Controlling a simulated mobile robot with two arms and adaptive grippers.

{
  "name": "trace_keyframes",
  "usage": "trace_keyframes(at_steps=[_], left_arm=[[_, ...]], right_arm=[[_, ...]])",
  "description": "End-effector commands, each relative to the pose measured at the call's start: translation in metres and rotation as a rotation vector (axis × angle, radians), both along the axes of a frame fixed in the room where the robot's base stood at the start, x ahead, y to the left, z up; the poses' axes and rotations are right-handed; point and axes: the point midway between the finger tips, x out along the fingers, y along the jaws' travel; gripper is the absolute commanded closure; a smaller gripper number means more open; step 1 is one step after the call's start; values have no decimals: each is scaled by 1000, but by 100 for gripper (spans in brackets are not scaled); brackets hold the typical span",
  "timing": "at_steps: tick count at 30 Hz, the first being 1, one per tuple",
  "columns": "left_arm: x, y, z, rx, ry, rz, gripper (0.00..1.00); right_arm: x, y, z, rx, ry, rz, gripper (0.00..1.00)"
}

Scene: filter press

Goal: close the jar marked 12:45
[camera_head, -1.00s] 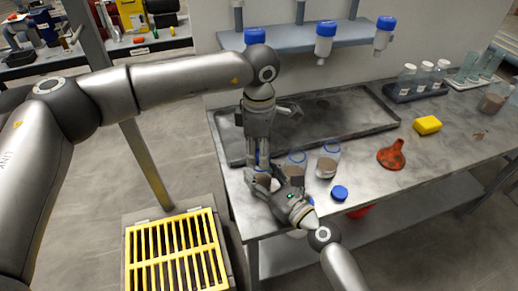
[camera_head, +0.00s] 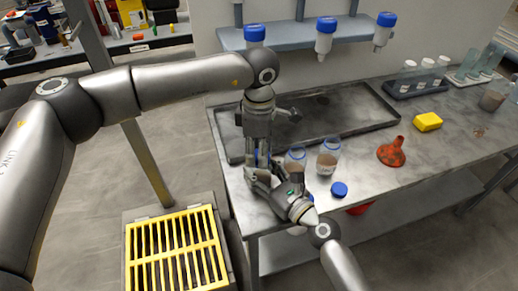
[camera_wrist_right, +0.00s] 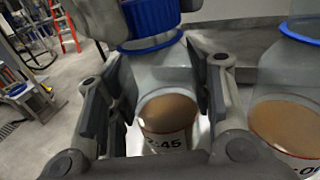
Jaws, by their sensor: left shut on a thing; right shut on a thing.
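The jar (camera_wrist_right: 165,112) holds brown material. Its label ends in ":45"; the front of the label is hidden by my right gripper. My right gripper (camera_wrist_right: 160,95) is shut around the jar's body, one finger on each side. A blue cap (camera_wrist_right: 150,17) sits over the jar's neck, just above its blue neck ring; I cannot tell if it is screwed down. In the head view my left gripper (camera_head: 258,168) points straight down from above, shut on the cap. My right gripper (camera_head: 264,181) comes in from the lower right. The two grippers mostly hide the jar there.
Two other jars (camera_head: 295,161) (camera_head: 327,158) stand close to the right, beside a loose blue cap (camera_head: 339,189). A dark tray (camera_head: 335,112) is behind, below a shelf (camera_head: 285,37) with blue-capped bottles.

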Motion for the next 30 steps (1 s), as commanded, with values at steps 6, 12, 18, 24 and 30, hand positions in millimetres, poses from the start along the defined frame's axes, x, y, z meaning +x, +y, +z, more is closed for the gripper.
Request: trace_keyframes(at_steps=[6,12,18,24,30], left_arm=[[2,-1,0,-1,0,-339,70],[3,-2,0,-2,-1,-696,70],[4,-4,0,-2,-2,-1053,70],[4,-5,0,-1,-1,-1413,70],[4,-7,0,-1,-1,-1772,70]], right_arm=[[0,0,0,-1,1,0,100],[0,0,0,-1,1,0,100],[0,0,-1,-1,1,1,100],[0,0,-1,-1,1,1,100],[0,0,-1,-1,2,1,100]])
